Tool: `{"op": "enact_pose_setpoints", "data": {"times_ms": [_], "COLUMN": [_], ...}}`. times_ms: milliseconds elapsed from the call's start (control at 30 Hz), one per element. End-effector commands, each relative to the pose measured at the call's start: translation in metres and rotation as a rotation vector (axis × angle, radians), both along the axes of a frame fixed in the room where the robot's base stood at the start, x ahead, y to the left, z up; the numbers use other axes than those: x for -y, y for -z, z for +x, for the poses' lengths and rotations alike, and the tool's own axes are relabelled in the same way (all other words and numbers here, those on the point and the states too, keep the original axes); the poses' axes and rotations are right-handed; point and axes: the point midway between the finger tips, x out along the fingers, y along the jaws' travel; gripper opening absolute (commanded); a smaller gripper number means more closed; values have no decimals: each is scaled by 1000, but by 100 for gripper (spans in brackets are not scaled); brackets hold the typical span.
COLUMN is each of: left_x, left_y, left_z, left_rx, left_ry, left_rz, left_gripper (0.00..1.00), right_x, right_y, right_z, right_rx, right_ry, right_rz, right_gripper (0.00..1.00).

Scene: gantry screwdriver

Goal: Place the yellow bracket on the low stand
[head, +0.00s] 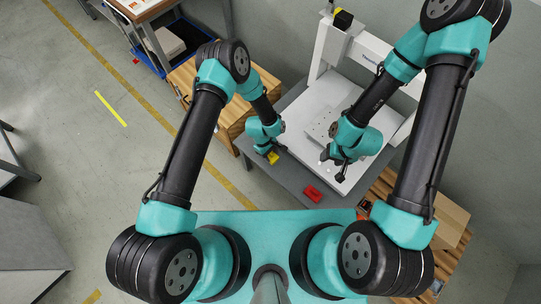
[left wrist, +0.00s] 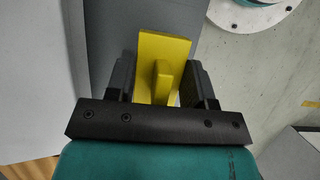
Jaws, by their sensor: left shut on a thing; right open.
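The yellow bracket (head: 273,157) is at my left gripper (head: 271,152), over the left part of the grey table. In the left wrist view the bracket (left wrist: 149,47), a flat plate with an upright rib, sits between the two black fingers of the left gripper (left wrist: 160,70), which is shut on it. I cannot tell whether the bracket touches the table. My right gripper (head: 338,172) is open and empty over the front edge of the white machine base. I cannot make out for certain which thing is the low stand.
A red piece (head: 313,193) lies on the front of the grey table (head: 290,176). The white gantry (head: 338,50) rises at the back over its white base (head: 310,103). A wooden cabinet (head: 232,112) stands left of the table, and a cardboard box (head: 452,218) is at the right.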

Motion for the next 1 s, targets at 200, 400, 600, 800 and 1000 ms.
{"op": "enact_pose_setpoints", "data": {"times_ms": [200,400,600,800,1000], "left_x": [-2,-4,-5,-5,-5], "left_y": [2,31,36,37,38], "left_z": [11,8,9,9,9], "left_rx": [1,-1,2,1,1], "left_ry": [-6,-11,-11,-10,-10], "left_rz": [0,-1,-1,-1,-1], "left_gripper": [24,24,24,24,61], "right_x": [0,0,0,0,0], "right_y": [0,0,0,0,0], "right_z": [0,0,0,0,0], "right_rx": [0,0,0,0,0], "right_ry": [0,0,0,0,0], "right_rz": [0,0,0,0,0], "right_gripper": [53,53,53,53,53]}}
